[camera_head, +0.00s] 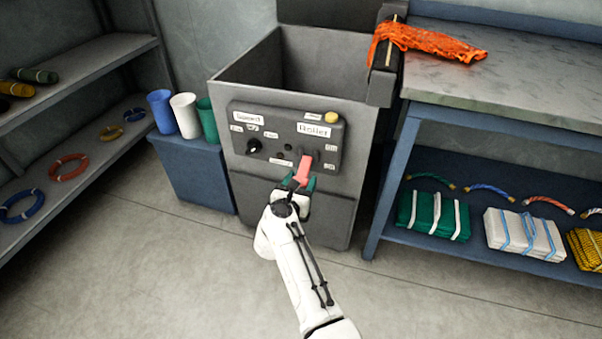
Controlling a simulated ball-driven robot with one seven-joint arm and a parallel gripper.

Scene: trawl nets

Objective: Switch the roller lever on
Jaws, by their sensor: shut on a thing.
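The control panel (325,136) is on the front of a grey machine with an open top (268,90). Its right side carries a label that reads "Roller" (313,129). The red roller lever (304,168) stands below that label, beside two small position labels on its right, which are too small to read. My gripper (298,181) is at the lower end of the lever, its dark green fingers shut on it. The fingers hide the lever's lowest part.
A black knob (254,146) sits at the panel's left, under a label, and a yellow button (331,117) at its upper right. A blue box (196,171) with cups stands left. A workbench (490,84) with an orange net (425,43) stands right. The floor in front is clear.

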